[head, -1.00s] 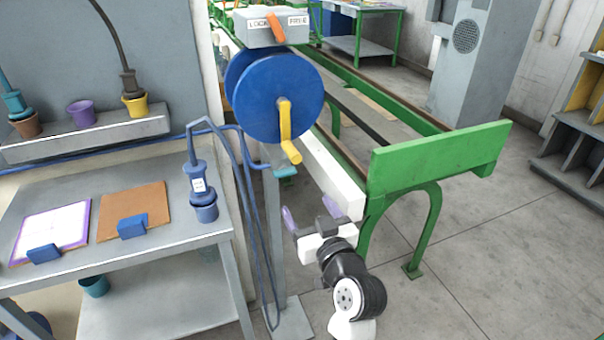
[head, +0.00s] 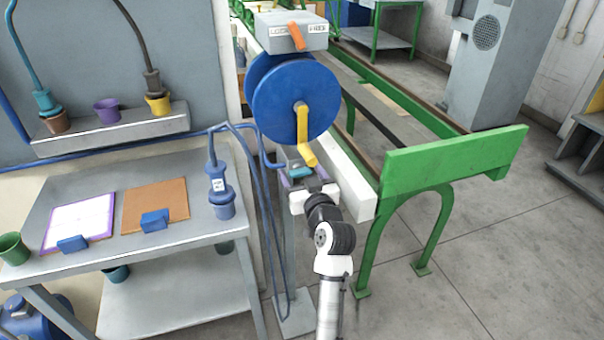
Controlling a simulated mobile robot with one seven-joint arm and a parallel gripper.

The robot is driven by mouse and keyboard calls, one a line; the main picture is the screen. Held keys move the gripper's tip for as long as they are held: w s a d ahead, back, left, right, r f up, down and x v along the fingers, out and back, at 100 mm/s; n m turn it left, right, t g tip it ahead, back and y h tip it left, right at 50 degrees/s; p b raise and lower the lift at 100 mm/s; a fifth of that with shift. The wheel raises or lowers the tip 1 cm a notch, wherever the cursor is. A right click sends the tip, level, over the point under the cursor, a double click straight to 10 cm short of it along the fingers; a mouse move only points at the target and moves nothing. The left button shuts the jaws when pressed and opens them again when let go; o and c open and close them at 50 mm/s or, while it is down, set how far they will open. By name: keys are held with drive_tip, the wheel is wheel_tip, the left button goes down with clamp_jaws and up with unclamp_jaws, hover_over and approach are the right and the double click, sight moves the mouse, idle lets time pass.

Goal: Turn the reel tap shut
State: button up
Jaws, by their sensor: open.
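The blue hose reel (head: 282,100) stands on a grey post and has a yellow crank (head: 303,135) on its face. A small teal tap handle (head: 299,172) sits below the reel, by the end of a blue pipe. My gripper (head: 306,174) is open, with its purple-tipped fingers spread on either side of the teal handle as seen from here. I cannot tell whether they touch it. The wrist hides part of the post below.
A box (head: 290,32) marked LOCK and FREE, with an orange lever (head: 297,37), sits above the reel. A green-framed rail (head: 455,153) stands to the right. A grey table (head: 150,247) stands to the left. A blue hose (head: 262,215) hangs beside the post.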

drive_tip(key=c, duration=1)
drive_tip(key=shift+m, duration=0.4)
drive_tip(key=m+p, duration=0.1)
drive_tip(key=m, duration=0.1)
drive_tip(key=shift+r+m+p, duration=0.1)
drive_tip(key=shift+m+p, duration=0.2)
drive_tip(key=shift+m, duration=0.1)
drive_tip(key=m+p, duration=0.2)
drive_tip(key=m, duration=0.3)
drive_tip(key=shift+d+p, duration=0.1)
drive_tip(key=shift+p, duration=0.3)
drive_tip(key=m+p, duration=0.3)
drive_tip(key=m, duration=0.2)
drive_tip(key=shift+d+m, duration=0.1)
drive_tip(key=shift+m, duration=0.3)
drive_tip(key=shift+f+m+p, duration=0.15)
drive_tip(key=shift+m+p, duration=0.45)
drive_tip(key=shift+m, duration=0.25)
drive_tip(key=shift+f+m+p, duration=0.15)
drive_tip(key=shift+m+p, duration=0.45)
drive_tip(key=shift+m, duration=0.25)
